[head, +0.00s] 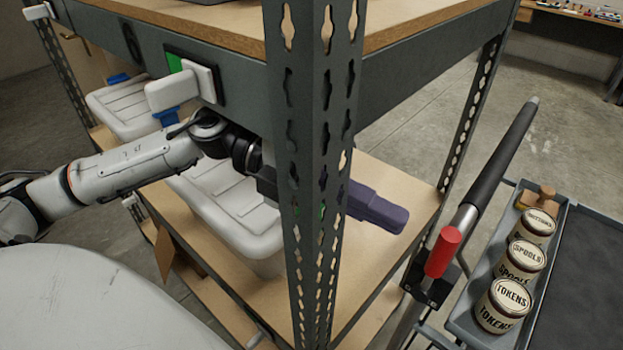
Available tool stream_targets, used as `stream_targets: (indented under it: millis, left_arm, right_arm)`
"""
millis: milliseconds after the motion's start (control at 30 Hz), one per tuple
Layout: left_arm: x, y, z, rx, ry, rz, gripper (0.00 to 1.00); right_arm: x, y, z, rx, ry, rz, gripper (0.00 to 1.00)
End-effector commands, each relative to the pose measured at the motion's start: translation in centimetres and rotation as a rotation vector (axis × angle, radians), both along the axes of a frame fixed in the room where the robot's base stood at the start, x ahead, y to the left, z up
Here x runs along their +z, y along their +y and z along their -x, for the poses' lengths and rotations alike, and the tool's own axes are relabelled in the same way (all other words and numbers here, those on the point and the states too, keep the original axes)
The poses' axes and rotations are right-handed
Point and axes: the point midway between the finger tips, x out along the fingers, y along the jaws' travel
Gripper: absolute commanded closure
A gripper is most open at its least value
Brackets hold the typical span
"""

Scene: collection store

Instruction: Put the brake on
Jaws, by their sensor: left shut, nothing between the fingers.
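A red lever (443,252), which looks like the brake, stands tilted on a black bracket low on the push bar of the cart (462,310) at the right. My left gripper (392,214) is shut and empty. My left arm reaches in from the left and passes behind the rack's front post, which hides part of the wrist. The gripper's dark fingers stick out to the right of the post. They are left of the red lever, with a clear gap between. My right gripper is not in view.
The perforated steel post (313,150) stands in front of my left wrist. White lidded bins (205,200) sit on the lower shelf.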

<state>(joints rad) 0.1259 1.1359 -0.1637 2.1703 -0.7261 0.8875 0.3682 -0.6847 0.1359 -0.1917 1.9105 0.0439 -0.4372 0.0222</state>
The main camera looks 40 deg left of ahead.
Motion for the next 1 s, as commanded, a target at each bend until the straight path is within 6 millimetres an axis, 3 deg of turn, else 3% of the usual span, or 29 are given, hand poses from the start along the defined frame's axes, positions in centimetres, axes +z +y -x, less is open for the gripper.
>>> stream_targets:
  millis: [200, 500, 1000]
  left_arm:
    - [0.5, 3.7, 0.5, 0.000, 0.003, -0.003, 1.00]
    - [1.6, 7.0, 0.9, 0.000, 0.001, 0.001, 1.00]
    - [2.0, 7.9, 1.1, -0.001, 0.000, 0.000, 1.00]
  right_arm:
    - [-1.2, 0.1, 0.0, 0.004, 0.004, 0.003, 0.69]
    - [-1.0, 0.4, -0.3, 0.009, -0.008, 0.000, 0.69]
    - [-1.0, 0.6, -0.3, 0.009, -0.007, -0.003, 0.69]
